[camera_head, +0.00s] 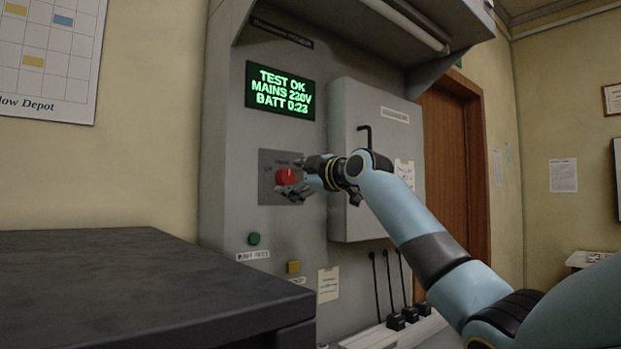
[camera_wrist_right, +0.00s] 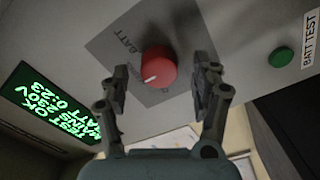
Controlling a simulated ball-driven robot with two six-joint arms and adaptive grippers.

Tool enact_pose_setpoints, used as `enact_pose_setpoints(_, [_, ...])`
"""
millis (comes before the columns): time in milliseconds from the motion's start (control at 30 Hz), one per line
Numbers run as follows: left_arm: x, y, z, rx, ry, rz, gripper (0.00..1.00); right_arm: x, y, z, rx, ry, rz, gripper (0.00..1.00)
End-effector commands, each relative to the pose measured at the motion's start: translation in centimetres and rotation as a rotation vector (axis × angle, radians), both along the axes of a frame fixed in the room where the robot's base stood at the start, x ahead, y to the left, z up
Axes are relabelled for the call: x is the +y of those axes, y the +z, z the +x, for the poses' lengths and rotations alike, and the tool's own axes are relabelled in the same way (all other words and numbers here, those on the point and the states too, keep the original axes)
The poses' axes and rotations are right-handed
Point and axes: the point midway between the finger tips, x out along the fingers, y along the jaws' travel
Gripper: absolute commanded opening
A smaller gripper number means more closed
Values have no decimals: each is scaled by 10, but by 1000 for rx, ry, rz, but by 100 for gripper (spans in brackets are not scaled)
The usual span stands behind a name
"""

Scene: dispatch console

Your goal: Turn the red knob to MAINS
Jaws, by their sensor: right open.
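The red knob (camera_head: 286,176) sits on a grey square plate (camera_head: 267,196) on the console's front, below the green-lettered screen. In the right wrist view the knob (camera_wrist_right: 158,66) lies between the spread fingers of my right gripper (camera_wrist_right: 162,66), with gaps on both sides. Its white pointer mark aims down-left in that view, toward the screen side. A BATT label shows on the plate there; another label is partly hidden by a finger. In the head view my right gripper (camera_head: 307,179) is open at the knob's right side. My left gripper is out of view.
The screen (camera_head: 280,91) reads TEST OK, MAINS 230V, BATT 0:23. A grey cabinet (camera_head: 345,110) with a black handle juts out right of the knob. A green button (camera_head: 254,239) and yellow button (camera_head: 293,267) sit below. A dark-topped unit (camera_head: 120,285) stands at front left.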

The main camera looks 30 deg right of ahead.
Motion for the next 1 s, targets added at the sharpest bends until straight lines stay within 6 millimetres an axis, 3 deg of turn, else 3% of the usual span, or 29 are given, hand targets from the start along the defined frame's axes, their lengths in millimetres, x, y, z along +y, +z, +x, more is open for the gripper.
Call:
enact_pose_setpoints(200, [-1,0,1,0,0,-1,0,-8,-2,-50,3,-2,-7,64])
enact_pose_setpoints(433, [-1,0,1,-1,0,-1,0,-13,-2,-88,4,-1,-5,64])
enact_pose_setpoints(600, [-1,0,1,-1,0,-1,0,-13,-1,-98,4,1,-1,64])
enact_pose_setpoints(1000, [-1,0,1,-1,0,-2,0,-13,-1,-98,3,1,1,64])
